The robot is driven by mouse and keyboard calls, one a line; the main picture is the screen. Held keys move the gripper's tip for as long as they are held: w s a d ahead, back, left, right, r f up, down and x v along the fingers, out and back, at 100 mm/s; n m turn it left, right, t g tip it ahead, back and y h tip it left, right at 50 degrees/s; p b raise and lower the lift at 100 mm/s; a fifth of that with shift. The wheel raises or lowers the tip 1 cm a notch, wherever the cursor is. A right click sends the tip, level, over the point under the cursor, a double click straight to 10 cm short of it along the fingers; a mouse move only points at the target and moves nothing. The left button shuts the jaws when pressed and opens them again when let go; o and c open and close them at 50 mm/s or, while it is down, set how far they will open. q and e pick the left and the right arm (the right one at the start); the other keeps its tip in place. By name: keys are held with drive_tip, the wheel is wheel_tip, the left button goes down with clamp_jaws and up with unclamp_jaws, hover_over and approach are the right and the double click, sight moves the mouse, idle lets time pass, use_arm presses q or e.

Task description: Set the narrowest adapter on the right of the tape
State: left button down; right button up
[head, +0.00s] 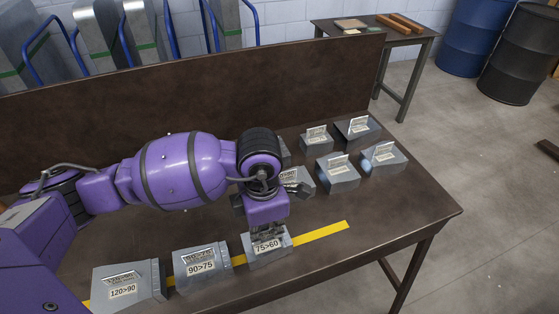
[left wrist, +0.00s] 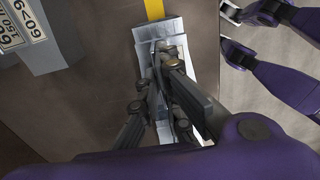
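The grey adapter labelled 75>60 (head: 268,254) rests at the tape, right of two other adapters. My left gripper (head: 268,232) is directly above it, its fingers close together on the adapter's raised top part; the left wrist view also shows the fingers (left wrist: 170,62) over this adapter (left wrist: 158,32). The yellow tape (head: 322,233) runs on past it to the right. Left of it along the tape stand the adapters labelled 90>75 (head: 200,266) and 120>90 (head: 126,288). My right gripper (left wrist: 235,32) is spread open and empty beyond the table's front edge.
Several grey adapters stand behind the tape, such as one at the back (head: 316,140) and one further right (head: 383,158); most labels are too small to read. One (left wrist: 45,30) is close beside my left gripper. The brown table (head: 405,215) is clear at the right.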

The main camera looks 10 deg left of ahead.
idle(0.3)
use_arm(q)
drive_tip(key=c, duration=2)
unclamp_jaws()
drive_tip(key=shift+o, duration=0.7)
wheel_tip(320, 180, up, 12)
